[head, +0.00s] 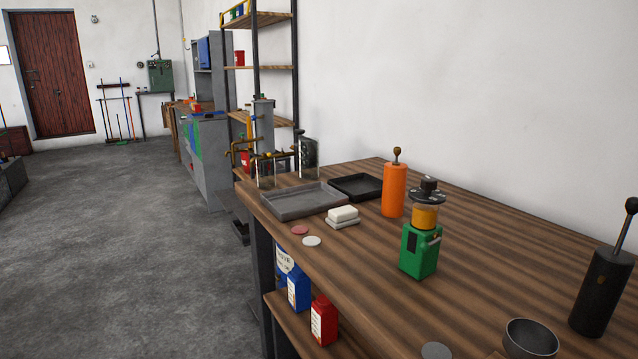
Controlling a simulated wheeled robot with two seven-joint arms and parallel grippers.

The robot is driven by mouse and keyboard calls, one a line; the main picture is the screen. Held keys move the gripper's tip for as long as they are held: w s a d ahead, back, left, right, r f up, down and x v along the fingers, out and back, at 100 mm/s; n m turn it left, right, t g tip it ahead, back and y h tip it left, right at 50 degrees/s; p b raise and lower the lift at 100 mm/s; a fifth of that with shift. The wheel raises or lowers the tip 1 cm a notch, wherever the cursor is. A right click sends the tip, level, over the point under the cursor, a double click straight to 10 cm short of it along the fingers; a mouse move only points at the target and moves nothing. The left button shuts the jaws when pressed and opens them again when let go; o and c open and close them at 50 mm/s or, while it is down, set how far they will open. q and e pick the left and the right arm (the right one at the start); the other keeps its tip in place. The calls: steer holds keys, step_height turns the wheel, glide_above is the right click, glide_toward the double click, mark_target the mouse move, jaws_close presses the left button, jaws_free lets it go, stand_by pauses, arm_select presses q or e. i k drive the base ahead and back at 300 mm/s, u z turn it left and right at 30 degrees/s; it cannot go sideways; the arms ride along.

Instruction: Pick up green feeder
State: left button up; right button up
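The green feeder (419,252) stands upright on the wooden workbench (480,290), right of the picture's middle. It has a green box-like base with a small dark fitting on its front. An amber section (425,217) and a black top with a knob (428,190) sit above the base. Nothing covers it in the head view, and there is clear bench top around its base. Neither of my grippers shows in this view.
An orange cylinder (395,190) stands just behind the feeder. A black cylinder with a lever (601,290) and a dark bowl (530,340) are at the right front. Grey (300,203) and black trays (357,186) and a white block (343,214) lie left. Floor is open left.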

mark_target(423, 226)
steer(key=z, duration=1.55)
steer(key=k, duration=1.05)
steer(key=u, duration=1.3)
